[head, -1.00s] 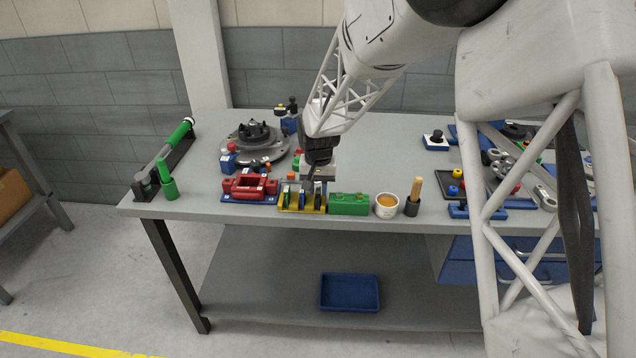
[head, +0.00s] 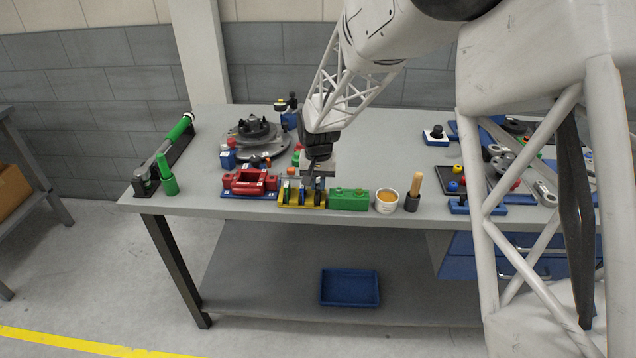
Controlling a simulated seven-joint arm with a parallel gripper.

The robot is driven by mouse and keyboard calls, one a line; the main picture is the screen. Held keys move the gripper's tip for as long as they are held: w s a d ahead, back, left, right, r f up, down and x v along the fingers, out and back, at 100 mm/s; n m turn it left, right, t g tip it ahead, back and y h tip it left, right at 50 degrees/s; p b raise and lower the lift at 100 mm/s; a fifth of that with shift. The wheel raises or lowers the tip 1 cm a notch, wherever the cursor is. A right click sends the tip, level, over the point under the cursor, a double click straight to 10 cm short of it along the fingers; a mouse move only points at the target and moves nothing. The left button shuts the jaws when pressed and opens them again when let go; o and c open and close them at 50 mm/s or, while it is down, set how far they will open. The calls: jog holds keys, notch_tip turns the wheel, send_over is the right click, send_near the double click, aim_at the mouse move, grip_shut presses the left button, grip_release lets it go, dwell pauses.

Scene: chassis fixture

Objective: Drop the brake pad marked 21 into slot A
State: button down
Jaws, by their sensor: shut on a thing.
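My gripper (head: 315,178) is over the right half of a yellow rack (head: 289,206) near the table's front edge. It is shut on a thin dark piece, apparently a brake pad, mostly hidden by the fingers. I cannot tell whether the piece is clear of the rack. Several thin upright pads stand in the rack; their numbers are too small to read. A red fixture (head: 250,189) on a blue base stands just left of the rack. It carries small white labels, too small to read, so I cannot tell which place is slot A.
A green block (head: 349,199), a white cup (head: 387,202) and a wooden-handled tool (head: 415,186) stand right of the rack. A dark round hub (head: 254,141) is behind the red fixture.

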aim_at(318, 185)
jog(key=shift+r, duration=1.05)
jog(key=shift+r, duration=1.4)
jog(key=w+a+r+n, duration=0.2)
jog(key=a+r+n, duration=0.1)
jog(key=a+n, duration=0.6)
jog(key=w+a+r+n, duration=0.2)
jog(key=w+a+n, duration=0.1)
jog(key=a+n, duration=0.6)
jog(key=shift+a+r, duration=0.4)
jog(key=shift+a, duration=1)
jog(key=shift+w, duration=0.1)
jog(key=shift+f, duration=0.1)
